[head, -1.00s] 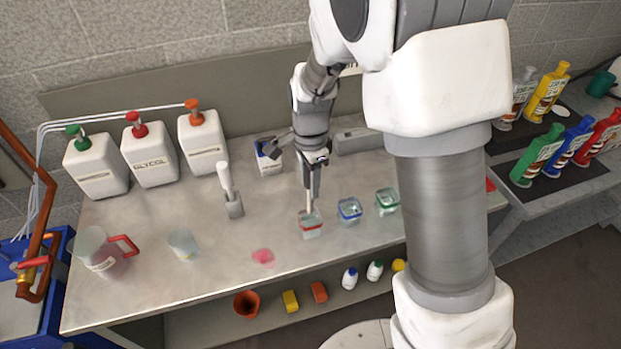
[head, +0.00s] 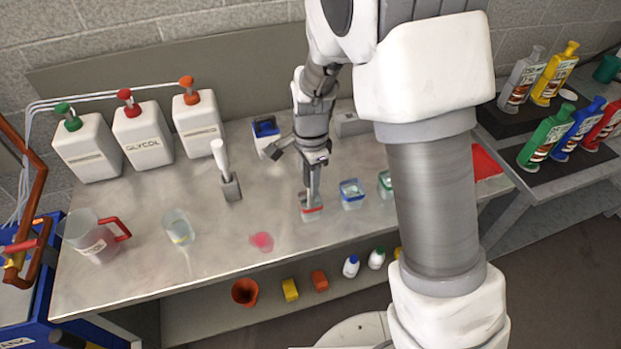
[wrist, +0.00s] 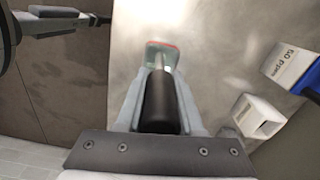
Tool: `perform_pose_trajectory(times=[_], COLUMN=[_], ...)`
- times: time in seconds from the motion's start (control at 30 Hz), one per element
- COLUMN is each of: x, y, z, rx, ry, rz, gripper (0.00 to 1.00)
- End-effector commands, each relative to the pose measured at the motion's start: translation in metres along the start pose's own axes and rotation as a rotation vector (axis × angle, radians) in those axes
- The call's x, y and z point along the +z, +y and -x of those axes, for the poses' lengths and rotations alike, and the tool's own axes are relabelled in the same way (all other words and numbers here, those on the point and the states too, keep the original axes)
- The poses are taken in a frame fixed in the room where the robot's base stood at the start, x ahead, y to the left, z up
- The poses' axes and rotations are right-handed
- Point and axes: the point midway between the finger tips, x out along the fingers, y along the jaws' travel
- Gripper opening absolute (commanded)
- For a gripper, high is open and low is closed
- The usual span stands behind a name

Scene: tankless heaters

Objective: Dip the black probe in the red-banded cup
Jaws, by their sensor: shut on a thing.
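My gripper (head: 313,182) is shut on the black probe (wrist: 159,104) and points down over the red-banded cup (head: 311,213). In the wrist view the probe's black handle is between my fingers, and its thin pale shaft reaches into the opening of the cup (wrist: 152,47). In the head view my fingers hide most of the probe and part of the cup's top. The cup is small and clear, with a red band at the rim, and stands upright on the metal bench. How deep the tip sits is hidden.
A blue-banded cup (head: 351,194) and a green-banded cup (head: 385,184) stand to the right. A pink spill (head: 262,242) lies to the left. A white-handled probe stands in a grey holder (head: 231,187). A clear beaker (head: 178,228) and a red-handled jug (head: 90,240) stand further left.

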Motion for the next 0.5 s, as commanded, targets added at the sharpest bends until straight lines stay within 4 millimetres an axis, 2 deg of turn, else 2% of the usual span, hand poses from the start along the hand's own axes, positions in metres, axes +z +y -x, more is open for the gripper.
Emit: perform_pose_trajectory(times=[0.5], x=[0.0], y=[0.0001], z=[-0.005], rx=[0.0], ry=[0.0], rz=[0.0], gripper=[0.0])
